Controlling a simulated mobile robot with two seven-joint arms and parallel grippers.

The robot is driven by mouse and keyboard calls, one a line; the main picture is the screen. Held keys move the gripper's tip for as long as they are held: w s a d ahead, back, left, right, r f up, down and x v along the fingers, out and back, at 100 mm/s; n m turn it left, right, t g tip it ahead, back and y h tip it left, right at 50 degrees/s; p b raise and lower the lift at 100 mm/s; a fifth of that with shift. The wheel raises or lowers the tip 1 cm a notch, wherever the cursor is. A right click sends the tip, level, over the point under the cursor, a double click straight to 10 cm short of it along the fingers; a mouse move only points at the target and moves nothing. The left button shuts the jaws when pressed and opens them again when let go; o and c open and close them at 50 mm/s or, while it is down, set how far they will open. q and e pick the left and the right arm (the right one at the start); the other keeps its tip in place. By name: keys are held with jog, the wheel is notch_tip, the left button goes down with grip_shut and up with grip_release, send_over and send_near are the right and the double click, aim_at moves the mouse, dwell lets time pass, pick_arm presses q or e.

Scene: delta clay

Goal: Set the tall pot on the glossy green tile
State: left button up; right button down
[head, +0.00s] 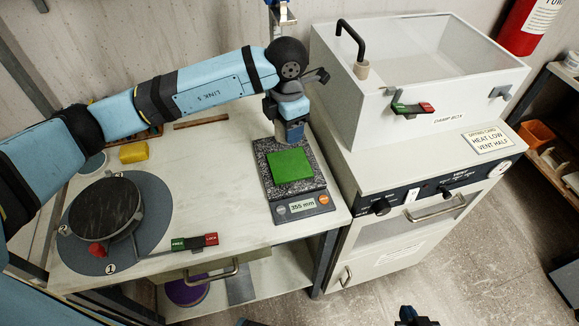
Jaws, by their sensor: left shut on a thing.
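The glossy green tile (290,165) lies flat on the dark speckled plate of a gauge (260,178) on the worktable. My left gripper (289,122) points down just behind the tile's back edge, over the plate's far end. It is shut on a blue-grey thing (292,132), mostly hidden by the gripper; I cannot tell for sure whether this is the tall pot, or whether it touches the plate. No other tall pot is plain to see. My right gripper (415,318) only just shows as a dark shape at the bottom edge; its jaws cannot be made out.
A turntable with a dark round top (106,208) stands at the left of the table. A red and green slider (195,243) and a yellow block (134,152) are nearby. The white damp box (430,75) and its cabinet rise at the right. Table between turntable and gauge is clear.

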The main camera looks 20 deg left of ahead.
pick_arm(q)
jog(key=shift+w+d+f+n, duration=0.15)
jog(key=shift+w+d+n, duration=0.05)
jog(key=shift+n, duration=0.7)
jog(key=shift+f, duration=0.35)
send_over(289, 164)
notch_tip(289, 164, down, 5)
jog(key=shift+f, duration=0.1)
notch_tip(289, 164, down, 4)
jog(key=shift+r+p, duration=0.1)
jog(key=shift+p, duration=0.2)
jog(key=shift+f, duration=0.25)
jog(key=o, duration=0.9)
